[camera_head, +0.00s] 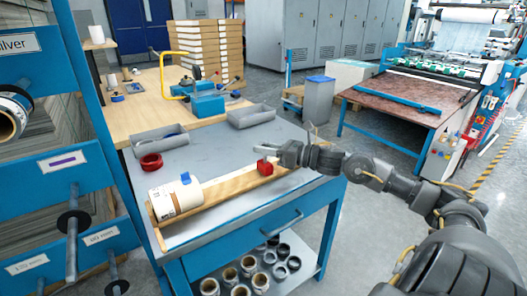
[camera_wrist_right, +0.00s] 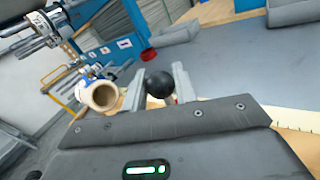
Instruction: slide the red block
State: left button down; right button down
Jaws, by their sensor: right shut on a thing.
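The red block (camera_head: 265,168) sits on the long wooden rail (camera_head: 232,189) on the grey-topped bench, toward the rail's right end. My right gripper (camera_head: 280,155) is at the block, reaching in from the right. In the right wrist view, a black ball knob (camera_wrist_right: 158,83) is between the fingers of my right gripper (camera_wrist_right: 157,88), which is shut on it. A white roll (camera_head: 176,201) lies at the rail's left end, apart from the block. My left gripper is out of view.
A blue clip-like piece (camera_head: 186,178) is on the white roll. A red ring (camera_head: 151,161) and two grey trays (camera_head: 160,140) (camera_head: 251,115) are at the back of the bench. A blue rack (camera_head: 60,170) with pegs stands at left. The bench between rail and trays is mostly clear.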

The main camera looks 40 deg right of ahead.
jog(key=shift+d+r, duration=0.1)
jog(key=c, duration=1.4)
grip_release()
jog(key=shift+c, duration=0.2)
